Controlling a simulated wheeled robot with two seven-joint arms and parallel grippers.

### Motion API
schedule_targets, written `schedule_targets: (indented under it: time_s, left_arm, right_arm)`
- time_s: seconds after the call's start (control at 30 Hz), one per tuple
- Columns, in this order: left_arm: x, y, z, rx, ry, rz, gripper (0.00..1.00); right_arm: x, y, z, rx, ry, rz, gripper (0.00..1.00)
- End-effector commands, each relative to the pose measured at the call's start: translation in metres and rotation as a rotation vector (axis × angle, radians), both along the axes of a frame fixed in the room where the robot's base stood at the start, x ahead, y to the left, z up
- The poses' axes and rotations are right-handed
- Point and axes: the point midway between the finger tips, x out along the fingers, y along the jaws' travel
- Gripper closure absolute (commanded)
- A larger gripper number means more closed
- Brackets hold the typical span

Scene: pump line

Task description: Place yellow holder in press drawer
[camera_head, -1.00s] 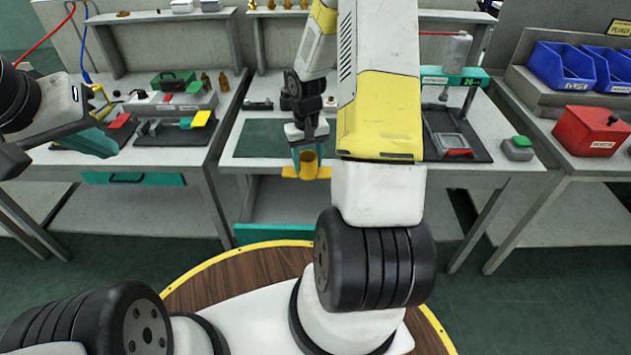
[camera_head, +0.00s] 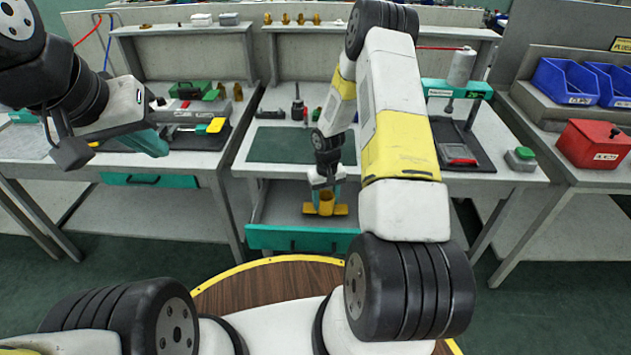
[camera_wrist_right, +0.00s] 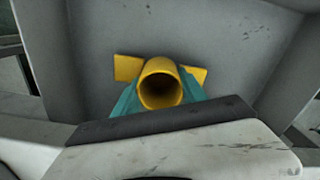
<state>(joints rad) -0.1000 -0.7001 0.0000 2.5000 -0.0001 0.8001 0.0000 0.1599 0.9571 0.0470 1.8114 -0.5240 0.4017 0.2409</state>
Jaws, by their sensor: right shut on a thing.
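The yellow holder (camera_head: 326,207) is a short tube on a flat winged base. My right gripper (camera_head: 326,193) is shut on it, with teal fingers around the tube. It is over the open drawer (camera_head: 300,238) with a teal front under the middle bench. In the right wrist view the holder (camera_wrist_right: 160,84) stands upright between the fingers (camera_wrist_right: 158,97), against the grey drawer floor (camera_wrist_right: 215,35). I cannot tell whether its base touches the floor. My left gripper (camera_head: 150,143) is in front of the left bench, away from the holder; its finger gap is not clear.
A closed teal drawer (camera_head: 150,180) is under the left bench. A green mat (camera_head: 295,145) lies on the middle bench above the open drawer. A red box (camera_head: 594,145) and blue bins (camera_head: 566,82) stand at the right. A press stand (camera_head: 458,88) is at the bench's right.

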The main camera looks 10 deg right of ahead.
Motion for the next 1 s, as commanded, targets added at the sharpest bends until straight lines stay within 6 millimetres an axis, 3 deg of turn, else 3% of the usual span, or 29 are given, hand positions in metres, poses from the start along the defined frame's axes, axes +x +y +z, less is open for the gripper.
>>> schedule_targets:
  time_s: [0.1, 0.43, 0.47, 0.57, 0.87, 1.0]
  left_arm:
    - [0.0, 0.0, 0.0, 0.0, 0.0, 0.0, 1.0]
    - [0.0, 0.0, 0.0, 0.0, 0.0, 0.0, 1.0]
    - [0.0, 0.0, 0.0, 0.0, 0.0, 0.0, 1.0]
    - [0.0, 0.0, 0.0, 0.0, 0.0, 0.0, 1.0]
    - [0.0, 0.0, 0.0, 0.0, 0.0, 0.0, 1.0]
    - [0.0, 0.0, 0.0, 0.0, 0.0, 0.0, 1.0]
  right_arm:
    - [0.0, 0.0, -0.014, -0.001, 0.001, 0.0, 0.96]
    - [0.0, 0.0, -0.016, 0.0, 0.0, 0.0, 0.96]
    - [0.0, 0.0, -0.017, 0.0, 0.0, 0.0, 0.49]
    - [0.0, 0.0, -0.016, 0.0, -0.001, 0.0, 0.29]
    - [0.0, 0.0, -0.016, 0.0, 0.0, 0.0, 0.29]
    - [0.001, 0.0, -0.007, -0.001, -0.002, -0.001, 0.29]
